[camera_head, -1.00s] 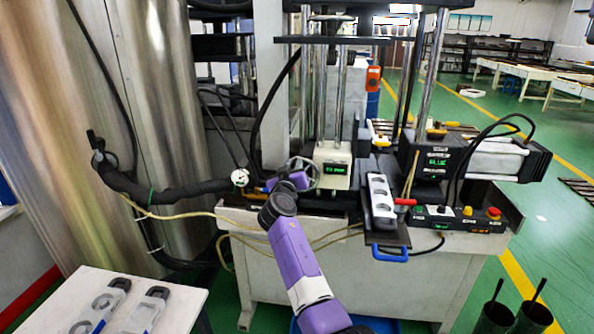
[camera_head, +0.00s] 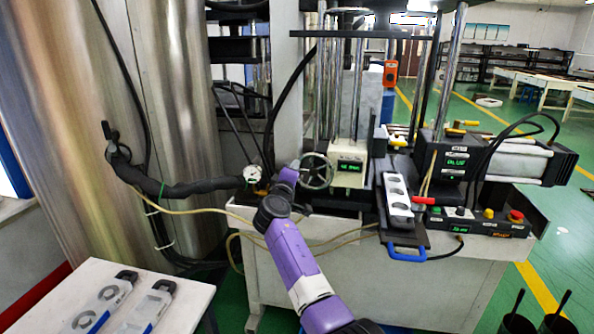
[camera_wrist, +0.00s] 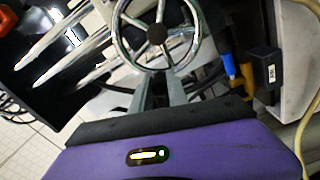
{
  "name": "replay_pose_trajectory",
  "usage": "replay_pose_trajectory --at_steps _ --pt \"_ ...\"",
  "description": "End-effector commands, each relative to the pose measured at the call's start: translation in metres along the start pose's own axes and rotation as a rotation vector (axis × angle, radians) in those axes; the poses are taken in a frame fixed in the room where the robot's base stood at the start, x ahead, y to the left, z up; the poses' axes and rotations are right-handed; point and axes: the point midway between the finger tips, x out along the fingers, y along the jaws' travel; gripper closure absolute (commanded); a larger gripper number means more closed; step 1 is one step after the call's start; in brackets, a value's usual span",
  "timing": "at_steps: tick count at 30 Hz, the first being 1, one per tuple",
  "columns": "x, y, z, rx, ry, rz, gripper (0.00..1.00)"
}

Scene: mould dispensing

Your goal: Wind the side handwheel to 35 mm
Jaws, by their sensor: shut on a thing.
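The side handwheel (camera_head: 317,184) is a metal spoked wheel on the left of the white display block. It fills the top of the wrist view (camera_wrist: 155,33), with its dark hub and spokes showing. My gripper (camera_head: 302,172) is at the wheel's left side in the head view. In the wrist view my gripper (camera_wrist: 160,76) is shut on the near rim, and the exact contact is partly hidden. The green display (camera_head: 349,166) on the block seems to read in the forties of mm, but its digits are blurred.
A mould tray (camera_head: 397,194) with a blue handle (camera_head: 407,255) stands right of the display block. A black hose (camera_head: 190,188) and a yellow cable (camera_head: 190,217) run left of my arm. A white table (camera_head: 180,308) with moulds is at the lower left.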

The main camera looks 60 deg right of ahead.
Motion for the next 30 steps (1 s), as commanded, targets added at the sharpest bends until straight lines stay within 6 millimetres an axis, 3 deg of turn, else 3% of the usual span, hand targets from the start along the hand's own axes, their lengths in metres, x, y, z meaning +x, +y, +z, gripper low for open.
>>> replay_pose_trajectory --at_steps 18,30 --pt "-0.001 -0.037 0.004 -0.583 0.005 -0.002 1.00" --pt "-0.001 -0.051 0.013 -0.860 0.008 -0.001 1.00"
